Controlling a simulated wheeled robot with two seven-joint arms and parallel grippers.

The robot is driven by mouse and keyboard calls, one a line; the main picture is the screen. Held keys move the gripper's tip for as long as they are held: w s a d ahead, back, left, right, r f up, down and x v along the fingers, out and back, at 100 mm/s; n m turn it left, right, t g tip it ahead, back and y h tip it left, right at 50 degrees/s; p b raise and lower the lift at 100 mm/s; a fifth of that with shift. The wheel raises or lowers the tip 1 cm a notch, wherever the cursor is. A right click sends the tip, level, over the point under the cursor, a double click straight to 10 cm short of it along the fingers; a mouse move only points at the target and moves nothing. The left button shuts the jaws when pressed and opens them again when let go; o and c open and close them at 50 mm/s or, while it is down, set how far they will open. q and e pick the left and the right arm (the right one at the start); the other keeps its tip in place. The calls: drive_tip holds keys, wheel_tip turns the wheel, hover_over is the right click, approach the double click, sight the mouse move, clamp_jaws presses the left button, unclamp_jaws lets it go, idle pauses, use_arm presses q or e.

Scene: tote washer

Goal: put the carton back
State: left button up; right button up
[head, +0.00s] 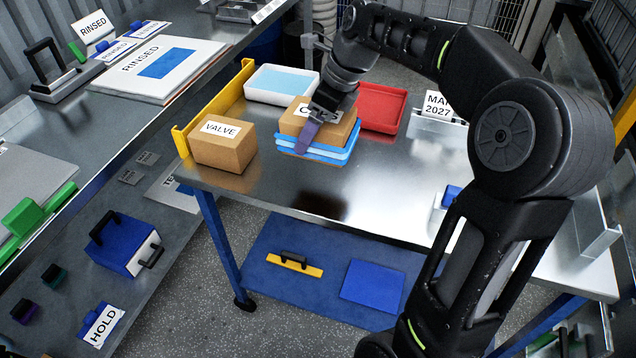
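A brown carton (344,133) with a white label starting with "C" sits on a stack of blue trays (322,157) on the metal table. The rest of its label is hidden by my gripper. My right gripper (312,128) reaches down over this carton, with a purple-grey finger in front of its label side. The other finger is hidden, so its grip on the carton is unclear. A second brown carton (226,156), labelled VALVE, stands at the table's left front edge, apart from the gripper. My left gripper is not in view.
A white tray with a blue inside (281,84) and a red tray (381,107) stand behind the carton. A yellow raised edge (211,110) borders the table's left side. A card holder marked 2027 (437,113) stands right. The table's front middle is clear.

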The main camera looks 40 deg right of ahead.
drive_tip(key=shift+f, duration=3.1)
drive_tip(key=shift+f+b, duration=0.3)
drive_tip(key=shift+f, duration=1.55)
drive_tip(key=shift+f, duration=0.15)
drive_tip(key=o, duration=1.7)
